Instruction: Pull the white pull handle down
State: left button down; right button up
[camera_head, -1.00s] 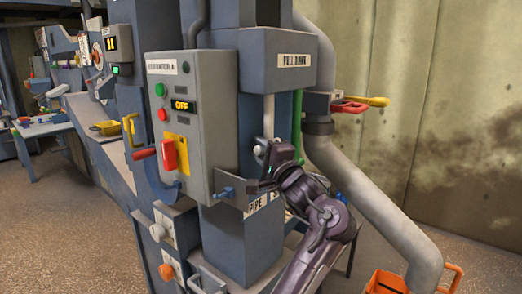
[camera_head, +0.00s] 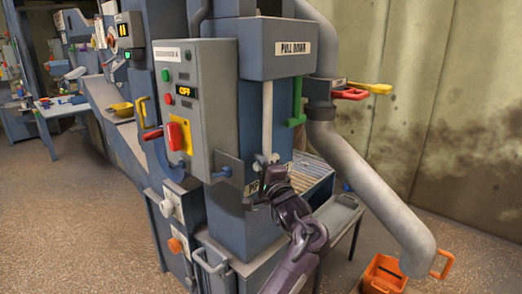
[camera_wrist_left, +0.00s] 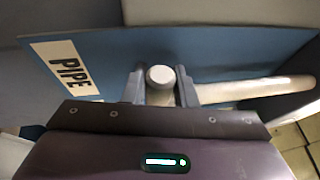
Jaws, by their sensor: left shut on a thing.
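My left arm comes up from the bottom of the head view. My right gripper is not in view.
A green handle (camera_head: 297,105) hangs right beside the white one. A grey control box (camera_head: 196,125) with buttons and an OFF display stands to the left. Red (camera_head: 350,94) and yellow (camera_head: 370,87) levers, a grey pipe (camera_head: 365,185) and an orange bucket (camera_head: 387,272) are to the right.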

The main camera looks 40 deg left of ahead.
pick_arm(q)
jog(key=shift+f, duration=0.6)
jog(key=c, duration=1.2)
grip_release()
jog(key=shift+o, duration=0.2)
jog(key=shift+r, duration=0.1)
jog(key=v, duration=0.8)
